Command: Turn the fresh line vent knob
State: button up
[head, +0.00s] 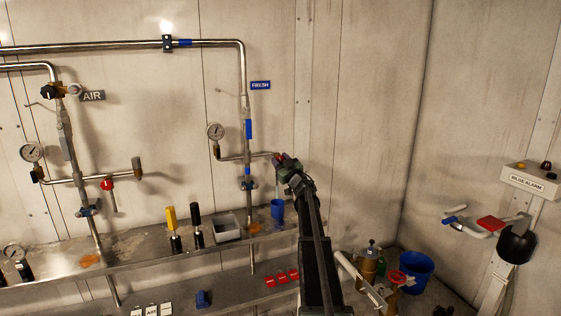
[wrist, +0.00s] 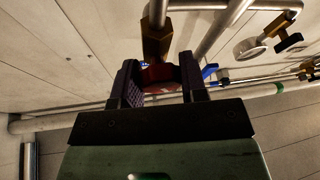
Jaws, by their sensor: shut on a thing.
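The fresh line is the vertical steel pipe (head: 247,130) beside the blue FRESH sign (head: 260,85). A round gauge (head: 215,131) and a short side branch (head: 240,157) are on it. My gripper (head: 284,160) is at the right end of that branch. In the wrist view my gripper (wrist: 160,85) has its two dark fingers on either side of a red knob (wrist: 160,76), just by a brass fitting (wrist: 156,40). The fingers are shut on the red knob. Only part of the knob shows between them; my arm hides some of the area in the head view.
The AIR line (head: 66,140) stands at the left with its own red-handled valve (head: 107,184). A blue bucket (head: 416,270) stands on the right.

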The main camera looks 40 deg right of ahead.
jog(key=shift+n+y, duration=0.4)
jog(key=shift+n, duration=0.3)
jog(key=o, duration=0.9)
jog(key=b+v, duration=0.3)
jog(key=v, duration=0.8)
jog(key=shift+r+b, duration=0.15)
jog(key=shift+b, duration=0.2)
